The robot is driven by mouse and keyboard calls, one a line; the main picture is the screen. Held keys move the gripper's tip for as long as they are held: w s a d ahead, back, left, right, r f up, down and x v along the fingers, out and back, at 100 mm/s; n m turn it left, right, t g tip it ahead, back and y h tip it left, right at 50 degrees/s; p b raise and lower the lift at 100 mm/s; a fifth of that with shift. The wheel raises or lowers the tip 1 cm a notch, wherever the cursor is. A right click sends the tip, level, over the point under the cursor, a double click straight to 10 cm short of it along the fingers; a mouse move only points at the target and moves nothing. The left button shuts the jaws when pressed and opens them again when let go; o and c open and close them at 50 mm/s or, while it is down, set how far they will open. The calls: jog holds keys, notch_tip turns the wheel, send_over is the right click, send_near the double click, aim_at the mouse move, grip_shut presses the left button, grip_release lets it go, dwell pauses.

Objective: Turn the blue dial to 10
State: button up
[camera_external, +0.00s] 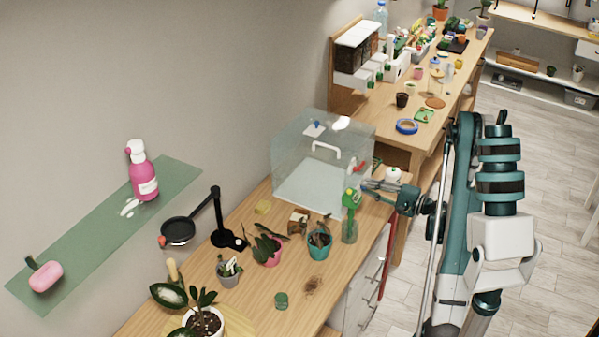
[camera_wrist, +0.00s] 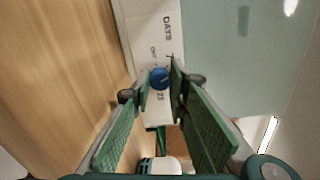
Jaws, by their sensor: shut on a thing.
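The blue dial (camera_wrist: 159,78) is in the middle of the wrist view, on a white panel (camera_wrist: 143,20) printed with "DAYS" and smaller marks around the dial. My gripper (camera_wrist: 160,84) has one green-padded finger on each side of the dial and is shut on it. The small marks are partly covered by the fingers, and I cannot tell which mark the dial points to. In the external view my gripper (camera_external: 376,187) is at the right front of the clear glass box (camera_external: 290,158). The dial cannot be made out there.
A green-topped spray bottle (camera_external: 350,225) stands just in front of my gripper. Several potted plants, including one in a teal pot (camera_external: 319,250), and a black lamp (camera_external: 226,238) stand on the wooden bench (camera_external: 262,302). A blue tape roll (camera_external: 406,126) lies on the farther table.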

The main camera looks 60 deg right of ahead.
jog(key=m, duration=0.5)
dwell(0.5)
jog(key=o, duration=0.9)
jog(key=shift+s, duration=0.15)
jog(key=shift+s+r, duration=0.2)
jog(key=shift+s, duration=5.65)
jog(key=shift+r, duration=0.1)
